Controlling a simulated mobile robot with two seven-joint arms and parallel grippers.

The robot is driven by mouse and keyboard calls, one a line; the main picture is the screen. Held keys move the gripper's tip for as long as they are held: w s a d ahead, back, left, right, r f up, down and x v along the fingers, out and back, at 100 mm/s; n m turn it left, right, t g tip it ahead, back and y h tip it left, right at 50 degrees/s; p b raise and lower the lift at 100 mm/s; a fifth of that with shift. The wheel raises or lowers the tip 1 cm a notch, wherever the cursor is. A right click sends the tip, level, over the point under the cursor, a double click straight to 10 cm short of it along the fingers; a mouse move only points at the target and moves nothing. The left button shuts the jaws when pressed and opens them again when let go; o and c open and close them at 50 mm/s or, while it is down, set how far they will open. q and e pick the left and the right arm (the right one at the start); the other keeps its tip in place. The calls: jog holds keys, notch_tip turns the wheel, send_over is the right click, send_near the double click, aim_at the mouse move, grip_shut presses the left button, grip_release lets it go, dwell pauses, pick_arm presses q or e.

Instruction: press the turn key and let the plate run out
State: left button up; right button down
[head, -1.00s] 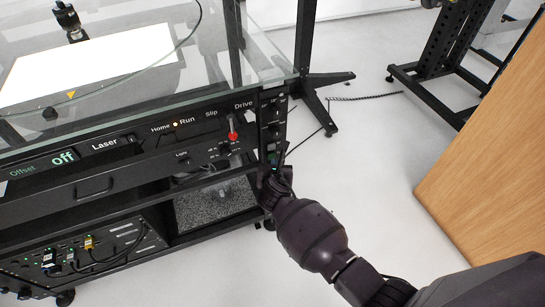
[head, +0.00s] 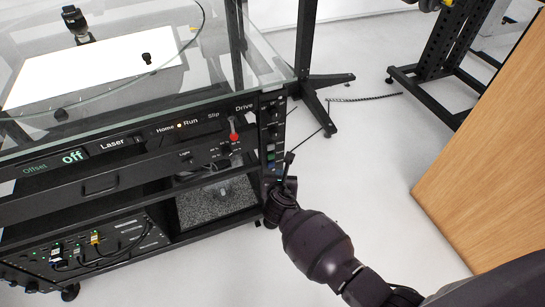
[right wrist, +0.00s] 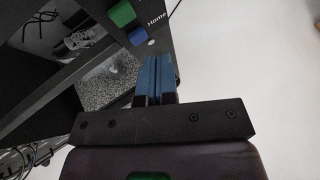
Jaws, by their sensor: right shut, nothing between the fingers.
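The plate (head: 110,78) is a bright white surface under glass on the cart at upper left, with a small black knob (head: 147,58) on it. The side control panel at the cart's right end carries a green key (head: 271,152) and a blue key (head: 271,165). In the right wrist view the green key (right wrist: 122,14) and blue key (right wrist: 138,37) show near a "Home" label. My right gripper (head: 289,158) is shut and empty, just right of the panel. Its fingertips (right wrist: 155,62) appear apart from the keys. My left gripper is out of view.
The front panel (head: 115,143) has Laser, Home, Run, Slip and Drive labels, with a small light lit beside Run. Black stand legs (head: 315,100) are behind; a wooden panel (head: 480,150) is at right.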

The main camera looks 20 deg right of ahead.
jog(key=shift+s, duration=0.95)
dwell(4.7)
